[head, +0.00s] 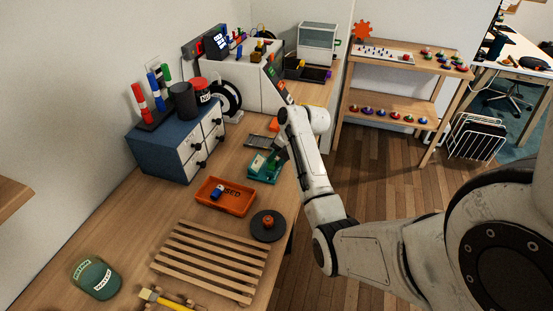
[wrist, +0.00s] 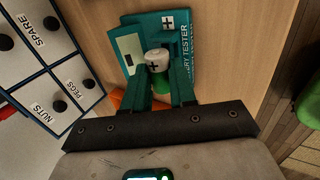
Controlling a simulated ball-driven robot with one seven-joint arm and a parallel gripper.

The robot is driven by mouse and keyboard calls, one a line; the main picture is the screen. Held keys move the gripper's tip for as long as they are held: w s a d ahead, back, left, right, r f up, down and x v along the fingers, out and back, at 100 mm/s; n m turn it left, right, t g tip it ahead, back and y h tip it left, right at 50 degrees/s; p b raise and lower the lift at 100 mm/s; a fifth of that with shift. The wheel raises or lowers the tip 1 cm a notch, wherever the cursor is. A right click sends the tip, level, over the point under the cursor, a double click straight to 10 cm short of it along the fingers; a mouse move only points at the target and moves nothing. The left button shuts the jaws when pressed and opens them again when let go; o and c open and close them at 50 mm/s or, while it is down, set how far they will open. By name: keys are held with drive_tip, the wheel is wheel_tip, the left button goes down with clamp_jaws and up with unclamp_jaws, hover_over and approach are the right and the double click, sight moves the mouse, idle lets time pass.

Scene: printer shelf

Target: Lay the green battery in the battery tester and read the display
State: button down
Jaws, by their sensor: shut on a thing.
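The green battery (wrist: 161,88), with a white end marked "+", is between the fingers of my gripper (wrist: 160,78) in the wrist view. My gripper is shut on it. The teal battery tester (wrist: 183,48) lies just beyond the battery's white end; I cannot tell whether they touch. Its pale display panel (wrist: 131,47) shows no reading that I can make out. In the head view the tester (head: 265,178) is on the bench, with my gripper (head: 276,160) over it. The battery is hard to make out there.
An orange tray marked "USED" (head: 240,207) holds a blue battery (head: 217,192). A dark round stand (head: 268,233) and a slatted wooden rack (head: 205,265) are nearby. A blue drawer cabinet (head: 165,147) stands left of the tester, and its labelled drawers (wrist: 60,68) show close by.

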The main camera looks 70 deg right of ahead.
drive_tip(key=shift+f+b, duration=0.6)
drive_tip(key=shift+f, duration=0.25)
idle(0.3)
drive_tip(key=shift+s+a+f, duration=0.15)
drive_tip(key=shift+f, duration=0.2)
idle(0.5)
drive_tip(key=c, duration=0.8)
unclamp_jaws()
drive_tip(key=shift+f, duration=0.1)
drive_tip(key=shift+c, duration=0.2)
drive_tip(key=shift+s, duration=0.1)
drive_tip(key=shift+r+p, duration=0.45)
drive_tip(key=shift+r, duration=0.3)
drive_tip(key=shift+w+r+p, duration=0.15)
drive_tip(key=shift+r+p, duration=0.9)
drive_tip(key=shift+r, duration=0.5)
drive_tip(key=shift+w+r+p, duration=0.1)
drive_tip(key=shift+r+p, duration=0.95)
drive_tip(key=shift+r, duration=0.5)
